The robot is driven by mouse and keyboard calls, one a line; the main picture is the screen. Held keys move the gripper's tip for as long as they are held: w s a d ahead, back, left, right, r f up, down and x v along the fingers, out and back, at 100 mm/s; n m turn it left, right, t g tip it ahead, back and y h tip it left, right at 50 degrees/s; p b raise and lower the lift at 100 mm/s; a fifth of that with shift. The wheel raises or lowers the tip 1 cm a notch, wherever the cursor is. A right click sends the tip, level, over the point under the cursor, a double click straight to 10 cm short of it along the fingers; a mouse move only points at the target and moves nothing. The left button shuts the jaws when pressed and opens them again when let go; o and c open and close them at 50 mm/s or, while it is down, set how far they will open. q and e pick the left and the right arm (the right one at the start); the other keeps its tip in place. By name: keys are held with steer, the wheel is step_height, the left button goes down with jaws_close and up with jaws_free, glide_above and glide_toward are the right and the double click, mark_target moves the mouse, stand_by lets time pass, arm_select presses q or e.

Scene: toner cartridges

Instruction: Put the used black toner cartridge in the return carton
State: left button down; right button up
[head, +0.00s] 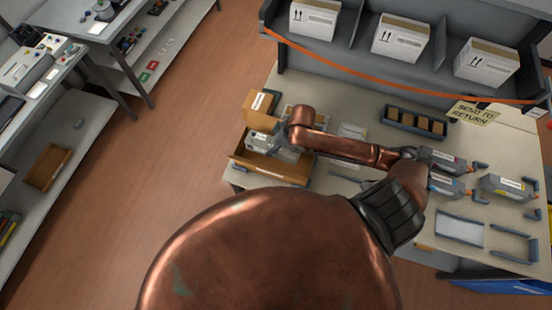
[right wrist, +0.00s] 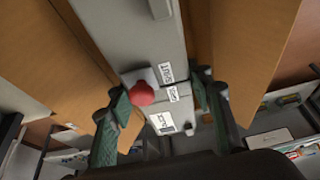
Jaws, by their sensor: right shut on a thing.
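The return carton (head: 268,171) is an open brown box at the left end of the worktable, its flap raised. My right gripper (right wrist: 165,105) is shut on the grey black-toner cartridge (right wrist: 155,45), which has a red knob and white labels, one ending in "ACK". In the right wrist view brown cardboard walls stand on both sides of the cartridge. In the head view my right wrist is over the carton, and grey cartridge bodies (head: 262,143) show in it, partly hidden by the wrist. Whether the held cartridge touches the carton floor cannot be told. My left gripper is not in view.
More grey cartridges (head: 505,186) lie at the table's right, near blue-grey brackets. White boxes (head: 401,38) stand on the rear shelf, behind an orange strap.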

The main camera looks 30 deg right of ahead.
steer(key=shift+s+d+f+p, duration=0.15)
steer(key=shift+f+p, duration=0.05)
steer(key=shift+f, duration=2.45)
steer(key=shift+s+d+f+p, duration=0.15)
steer(key=shift+f+p, duration=0.05)
steer(key=shift+f, duration=2.4)
steer(key=o, duration=1.5)
steer(key=shift+f, duration=0.1)
steer(key=v, duration=1.2)
